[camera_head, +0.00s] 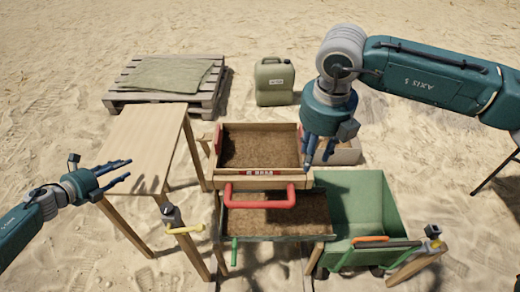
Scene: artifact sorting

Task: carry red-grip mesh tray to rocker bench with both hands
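The red-grip mesh tray (259,180) is a wooden-framed box filled with brown soil, with red grips at its left side and front. It sits level over a second soil-filled tray (278,222) on a wooden-legged stand. I cannot tell for certain which support is the rocker bench; a light wooden table (146,140) stands to the left. My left gripper (128,173) is open and empty over the table's near left part, apart from the tray. My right gripper (318,158) points down by the tray's right side, fingers apart; its contact with the tray is unclear.
A green wheeled cart (355,205) with an orange handle stands right of the stand. A pallet with a folded cloth (168,75) and a green jerrycan (274,82) lie behind. A yellow-handled bracket (180,225) sits at the table's near corner. Open sand surrounds them.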

